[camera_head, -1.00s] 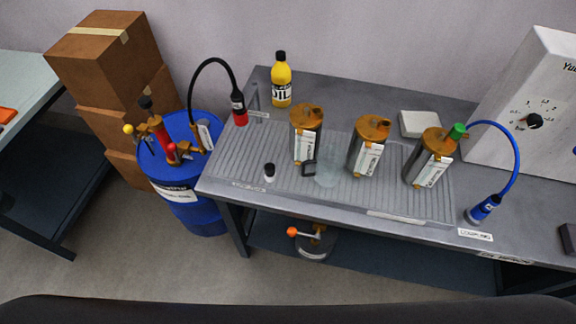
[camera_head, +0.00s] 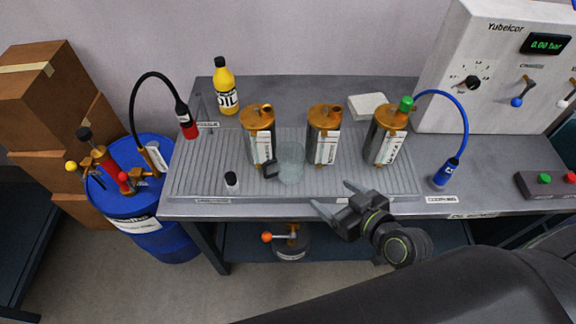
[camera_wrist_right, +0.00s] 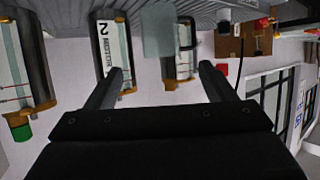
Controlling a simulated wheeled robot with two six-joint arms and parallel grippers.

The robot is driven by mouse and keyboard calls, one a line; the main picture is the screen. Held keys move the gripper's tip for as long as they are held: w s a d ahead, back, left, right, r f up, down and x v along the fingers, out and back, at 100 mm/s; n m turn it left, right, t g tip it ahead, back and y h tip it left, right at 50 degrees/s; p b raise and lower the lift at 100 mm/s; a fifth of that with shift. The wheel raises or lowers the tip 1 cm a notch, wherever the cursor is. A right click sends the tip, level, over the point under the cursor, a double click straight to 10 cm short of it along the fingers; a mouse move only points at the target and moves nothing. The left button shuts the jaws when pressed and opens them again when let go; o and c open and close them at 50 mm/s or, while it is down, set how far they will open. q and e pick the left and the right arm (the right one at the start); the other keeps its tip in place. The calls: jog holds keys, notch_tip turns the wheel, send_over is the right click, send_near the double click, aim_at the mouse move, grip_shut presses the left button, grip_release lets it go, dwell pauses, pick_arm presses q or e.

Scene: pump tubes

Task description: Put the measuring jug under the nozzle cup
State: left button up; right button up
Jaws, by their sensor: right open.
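The measuring jug (camera_head: 291,164) is a clear, pale cup with a dark handle (camera_head: 270,169) on its left. It stands upright on the ribbed tray, in front of and between the left and middle canisters. It also shows in the right wrist view (camera_wrist_right: 158,38), upside down. The nozzle cup, which I take to be the red cup (camera_head: 189,129), stands at the tray's left back, with a black hose nozzle (camera_head: 182,113) in it. My right gripper (camera_head: 335,197) is open and empty at the table's front edge, right of and nearer than the jug. My left gripper is out of view.
Three canisters with orange tops, left (camera_head: 258,136), middle (camera_head: 323,137) and right (camera_head: 386,135), stand behind the jug. A small black-capped bottle (camera_head: 232,183) is at the tray's front left. A yellow oil bottle (camera_head: 226,92) stands behind.

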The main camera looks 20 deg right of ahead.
aim_at(299, 164)
jog(key=shift+t, duration=0.5)
jog(key=p+x, duration=0.1)
jog(key=x, duration=0.2)
jog(key=r+x, duration=0.1)
jog(key=x, duration=0.3)
jog(key=p+x, duration=0.1)
jog(key=x, duration=0.3)
jog(key=shift+w+a+r+p, duration=0.2)
jog(key=shift+w+r+p, duration=0.1)
jog(key=shift+w+r, duration=0.1)
jog(key=shift+f+p+x, duration=0.15)
jog(key=shift+p+x, duration=0.25)
jog(key=shift+x, duration=1.15)
jog(key=shift+f+p+x, duration=0.2)
jog(key=shift+p+x, duration=0.15)
jog(key=shift+x, duration=1.25)
jog(key=shift+s, duration=0.2)
jog(key=shift+c, duration=0.4)
jog(key=c, duration=0.6)
jog(key=shift+o, duration=0.2)
jog(key=shift+r, duration=0.15)
